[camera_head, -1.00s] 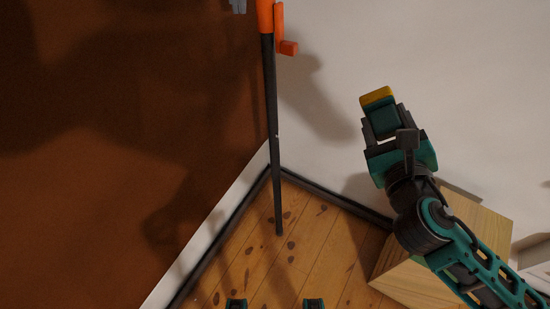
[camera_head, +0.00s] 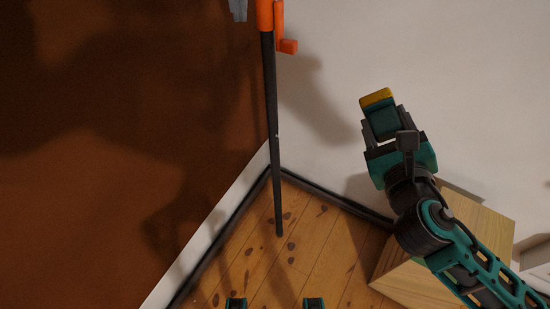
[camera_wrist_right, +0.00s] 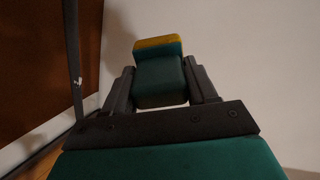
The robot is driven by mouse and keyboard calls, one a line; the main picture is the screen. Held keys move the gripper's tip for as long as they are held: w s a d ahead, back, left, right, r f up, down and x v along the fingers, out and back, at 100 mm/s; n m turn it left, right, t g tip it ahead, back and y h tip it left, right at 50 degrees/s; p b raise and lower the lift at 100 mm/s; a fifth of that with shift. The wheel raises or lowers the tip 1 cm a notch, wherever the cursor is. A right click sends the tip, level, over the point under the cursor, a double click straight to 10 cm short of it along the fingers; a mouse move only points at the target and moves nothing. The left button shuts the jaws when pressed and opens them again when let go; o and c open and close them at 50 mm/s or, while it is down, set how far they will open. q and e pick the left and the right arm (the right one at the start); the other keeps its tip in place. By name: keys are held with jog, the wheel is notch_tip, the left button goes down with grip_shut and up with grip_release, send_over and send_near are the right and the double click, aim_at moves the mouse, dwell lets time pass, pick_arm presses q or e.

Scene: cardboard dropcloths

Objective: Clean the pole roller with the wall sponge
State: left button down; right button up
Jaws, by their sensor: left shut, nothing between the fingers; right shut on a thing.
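The pole roller (camera_head: 273,120) stands upright in front of the room corner, with a dark pole and an orange upper part with a side lever. Its top is cut off, so I cannot see a roller head. The pole also shows at the left of the right wrist view (camera_wrist_right: 73,55). My right gripper (camera_head: 380,122) is shut on the wall sponge (camera_head: 377,97), a green block with a yellow face, apart from the pole and to its right. The sponge is between the fingers in the wrist view (camera_wrist_right: 160,75).
A pale wooden box (camera_head: 400,278) stands on the plank floor (camera_head: 310,235) at the lower right, below my right arm. A brown wall (camera_head: 100,200) is on the left and a white wall (camera_head: 440,60) behind. Dark skirting runs along both walls.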

pick_arm(q)
jog(key=shift+f+b, duration=0.3)
jog(key=shift+f, duration=0.55)
pick_arm(e)
jog(key=shift+f, duration=0.4)
